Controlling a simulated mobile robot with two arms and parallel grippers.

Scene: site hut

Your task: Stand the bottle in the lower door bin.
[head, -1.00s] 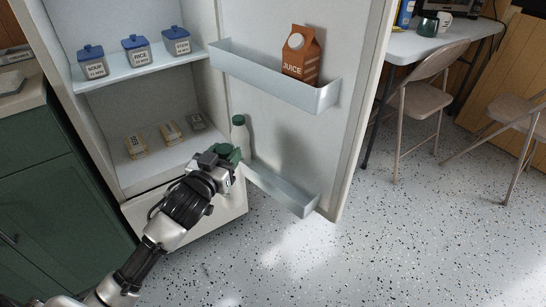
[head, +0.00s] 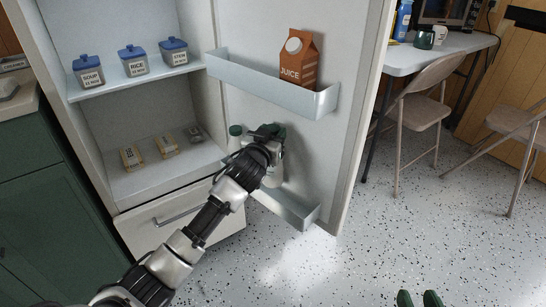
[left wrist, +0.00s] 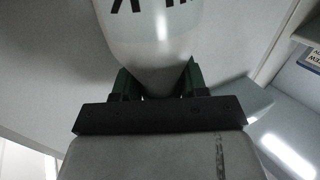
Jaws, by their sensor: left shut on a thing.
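My left gripper (head: 270,133) is in front of the open fridge door. It is shut on the white bottle (head: 272,177), whose body hangs below the fingers. In the left wrist view the bottle (left wrist: 160,38) shows dark lettering and narrows between the two fingers. The lower door bin (head: 293,209) is just below the bottle; I cannot tell whether the base is inside the bin or touching it. My right gripper (head: 420,298) shows only its two green fingertips at the bottom edge, apart with nothing between them.
The upper door bin (head: 255,80) holds a juice carton (head: 299,62). Blue-lidded jars (head: 135,62) and small packs (head: 131,157) stand on the fridge shelves.

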